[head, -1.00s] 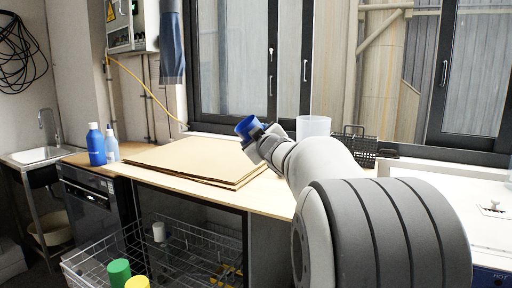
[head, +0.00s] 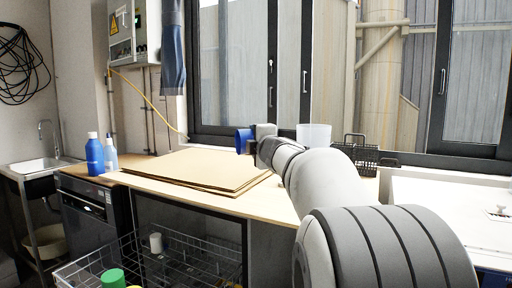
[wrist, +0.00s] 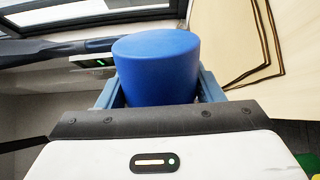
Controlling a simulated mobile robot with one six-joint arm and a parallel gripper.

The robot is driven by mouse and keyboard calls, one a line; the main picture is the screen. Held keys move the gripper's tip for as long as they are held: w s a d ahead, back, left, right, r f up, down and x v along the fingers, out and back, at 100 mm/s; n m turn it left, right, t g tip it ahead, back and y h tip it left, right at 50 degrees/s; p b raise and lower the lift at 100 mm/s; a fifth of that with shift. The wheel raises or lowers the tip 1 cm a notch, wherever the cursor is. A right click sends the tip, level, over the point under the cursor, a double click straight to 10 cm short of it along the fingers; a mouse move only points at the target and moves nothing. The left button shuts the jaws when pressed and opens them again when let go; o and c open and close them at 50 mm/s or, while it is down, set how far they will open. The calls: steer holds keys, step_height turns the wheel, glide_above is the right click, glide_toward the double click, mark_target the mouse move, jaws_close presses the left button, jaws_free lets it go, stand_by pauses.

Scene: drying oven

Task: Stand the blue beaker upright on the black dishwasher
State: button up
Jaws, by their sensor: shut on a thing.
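The blue beaker (head: 243,141) is in my gripper (head: 256,141), held in the air above the wooden worktop in the head view. It lies on its side there, pointing left. In the wrist view the beaker (wrist: 157,66) sits between the two fingers of my gripper (wrist: 160,95), which are shut on it. The black dishwasher (head: 92,215) stands at the left under the end of the worktop, next to the sink.
Brown cardboard sheets (head: 200,168) lie on the worktop (head: 262,200). A white translucent container (head: 314,135) and a black basket (head: 357,158) stand near the window. A wire rack (head: 130,258) with green-topped and white items is below at the front. The sink (head: 45,166) is far left.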

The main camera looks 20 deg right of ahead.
steer(key=n+b, duration=0.2)
steer(key=n, duration=0.2)
steer(key=shift+f, duration=0.2)
steer(key=n+b, duration=0.1)
steer(key=n, duration=0.2)
steer(key=shift+n, duration=0.4)
steer(key=shift+r+n, duration=0.25)
steer(key=shift+n, duration=0.35)
steer(key=n+b, duration=0.2)
steer(key=n, duration=0.1)
steer(key=shift+f, duration=0.25)
steer(key=n, duration=0.2)
steer(key=shift+n+b, duration=0.3)
steer(key=shift+b, duration=0.05)
steer(key=n, duration=0.2)
steer(key=shift+r+n+b, duration=0.1)
steer(key=shift+n+b, duration=0.3)
steer(key=shift+r+n, duration=0.15)
steer(key=shift+n, duration=0.15)
